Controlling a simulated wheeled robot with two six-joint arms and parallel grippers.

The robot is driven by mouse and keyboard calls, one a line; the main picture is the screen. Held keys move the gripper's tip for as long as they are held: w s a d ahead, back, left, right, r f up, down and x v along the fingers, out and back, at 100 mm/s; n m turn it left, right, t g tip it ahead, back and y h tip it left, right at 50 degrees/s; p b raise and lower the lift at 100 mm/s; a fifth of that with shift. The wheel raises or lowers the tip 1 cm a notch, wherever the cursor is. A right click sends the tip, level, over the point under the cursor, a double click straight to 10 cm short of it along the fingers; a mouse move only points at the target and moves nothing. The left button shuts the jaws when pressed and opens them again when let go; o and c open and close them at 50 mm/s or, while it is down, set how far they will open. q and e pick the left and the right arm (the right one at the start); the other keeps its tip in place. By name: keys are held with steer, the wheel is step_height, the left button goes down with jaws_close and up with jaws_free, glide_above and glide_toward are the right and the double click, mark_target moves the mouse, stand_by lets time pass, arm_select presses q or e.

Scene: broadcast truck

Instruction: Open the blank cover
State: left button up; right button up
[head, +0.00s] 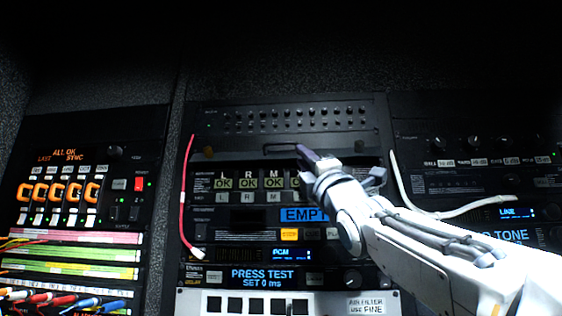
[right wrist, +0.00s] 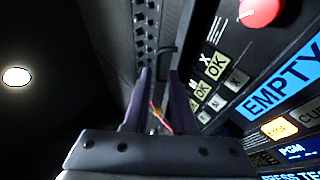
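The blank cover (head: 240,150) is a dark, plain strip in the middle rack, below a panel with rows of small knobs and above the row of lit OK tiles. A thin dark handle (head: 279,147) shows near its middle; what looks like the same handle is in the right wrist view (right wrist: 167,50). The cover looks closed. My right gripper (head: 301,151) comes in from the right, its dark fingertips in front of the cover beside the handle. In the right wrist view its two fingers (right wrist: 160,78) stand apart with nothing visibly held between them. My left gripper is not in view.
A red cable (head: 184,195) hangs at the middle rack's left edge, and a white cable (head: 440,214) crosses the right rack. A blue EMPTY display (head: 304,214) sits below the OK tiles. The left rack (head: 60,185) has orange-lit controls and several patch cables.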

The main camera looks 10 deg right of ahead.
mark_target(287, 144)
steer(key=w+r+y+p, duration=0.1)
steer(key=p, duration=0.1)
steer(key=w+a+r+n+y+p, duration=0.1)
steer(key=w+r+p, duration=0.1)
steer(key=p, duration=0.1)
steer(key=w+a+r+n+y+p, duration=0.1)
steer(key=w+r+p, duration=0.1)
steer(key=p, duration=0.1)
steer(key=shift+w+a, duration=0.1)
steer(key=shift+a, duration=0.1)
steer(key=shift+p+x, duration=0.7)
steer(key=shift+x, duration=0.15)
steer(key=shift+w+f, duration=0.1)
steer(key=shift+f, duration=0.05)
jaws_close()
